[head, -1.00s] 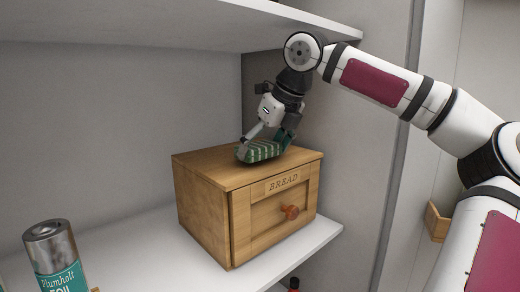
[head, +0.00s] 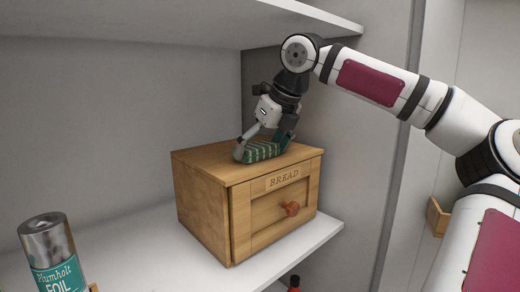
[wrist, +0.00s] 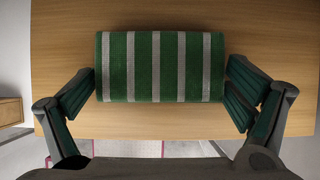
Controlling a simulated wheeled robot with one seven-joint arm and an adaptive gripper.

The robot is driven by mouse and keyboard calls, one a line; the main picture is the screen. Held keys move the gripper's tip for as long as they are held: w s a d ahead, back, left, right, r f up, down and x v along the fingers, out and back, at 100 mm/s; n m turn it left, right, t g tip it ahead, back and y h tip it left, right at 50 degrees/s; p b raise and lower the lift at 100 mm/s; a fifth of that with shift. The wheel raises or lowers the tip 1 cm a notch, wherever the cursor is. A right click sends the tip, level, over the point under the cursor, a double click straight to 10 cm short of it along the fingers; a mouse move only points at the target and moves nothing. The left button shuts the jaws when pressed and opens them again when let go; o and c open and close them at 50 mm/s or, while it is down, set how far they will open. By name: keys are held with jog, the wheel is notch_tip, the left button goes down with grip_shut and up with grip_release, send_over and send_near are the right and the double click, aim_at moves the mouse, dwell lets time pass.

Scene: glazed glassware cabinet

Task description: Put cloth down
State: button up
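The cloth (head: 264,151) is a folded green piece with pale grey stripes. My gripper (head: 264,146) points down over the box with a finger at each end of the cloth. In the wrist view the cloth (wrist: 160,67) lies between the widely spread fingers of my gripper (wrist: 160,95). The finger pads stand just outside its left and right edges, with only a very narrow gap visible. The cloth looks flat and unsqueezed.
The bread box stands on a white shelf (head: 150,256), its knobbed front facing the room. A foil can (head: 50,250) stands at the lower left. Another shelf (head: 200,25) hangs above, close to my wrist.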

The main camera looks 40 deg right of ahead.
jog(key=shift+r, duration=0.1)
dwell(0.3)
jog(key=shift+r+p, duration=0.4)
jog(key=shift+p, duration=0.2)
jog(key=s, duration=1.2)
jog(key=shift+s+d+r, duration=0.2)
jog(key=shift+s+r, duration=0.05)
jog(key=shift+r, duration=0.15)
